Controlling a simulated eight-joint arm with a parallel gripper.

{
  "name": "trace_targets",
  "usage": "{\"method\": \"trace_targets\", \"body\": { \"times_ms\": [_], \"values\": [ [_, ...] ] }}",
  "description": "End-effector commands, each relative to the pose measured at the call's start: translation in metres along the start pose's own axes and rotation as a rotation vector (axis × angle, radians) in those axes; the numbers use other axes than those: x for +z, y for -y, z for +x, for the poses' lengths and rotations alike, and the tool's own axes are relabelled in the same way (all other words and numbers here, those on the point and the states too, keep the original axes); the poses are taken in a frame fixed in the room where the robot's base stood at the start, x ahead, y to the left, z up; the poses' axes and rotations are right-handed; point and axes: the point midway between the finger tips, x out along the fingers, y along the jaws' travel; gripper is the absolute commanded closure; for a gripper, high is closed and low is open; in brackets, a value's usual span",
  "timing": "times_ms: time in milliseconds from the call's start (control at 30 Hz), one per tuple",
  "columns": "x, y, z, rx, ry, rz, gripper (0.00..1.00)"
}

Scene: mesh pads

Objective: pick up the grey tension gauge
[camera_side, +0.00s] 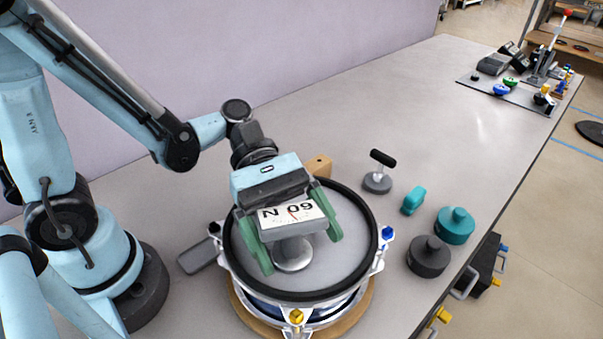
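The grey tension gauge (298,232) has a white dial face with black print and a red needle. It stands on the pale head of a round drum (352,225) with a black rim, its round foot (292,256) showing below the body. My gripper (301,256) is above the drum, its two green fingers pointing down on either side of the gauge. The gripper body hides the top of the gauge. I cannot tell whether the fingers press on its sides or stand slightly apart from them.
Right of the drum are a black-handled grey tool (377,182), a small teal piece (413,201), a teal weight (455,226) and a dark weight (429,257). A wooden block (319,165) stands behind; a flat grey piece (199,256) lies left. The table's far middle is clear.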

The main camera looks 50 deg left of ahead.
Motion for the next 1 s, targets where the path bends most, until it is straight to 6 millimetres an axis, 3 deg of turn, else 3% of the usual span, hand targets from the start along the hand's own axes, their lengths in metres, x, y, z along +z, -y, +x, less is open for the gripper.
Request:
{"method": "trace_targets", "body": {
  "times_ms": [33,300,733,1000],
  "values": [
    [0.000,0.000,0.000,0.000,0.000,0.000,0.29],
    [0.001,0.000,0.000,0.000,0.002,0.001,0.68],
    [0.007,0.000,-0.003,0.000,0.002,0.001,0.68],
    [0.031,0.000,-0.013,0.000,0.002,0.001,0.68]
  ]
}}
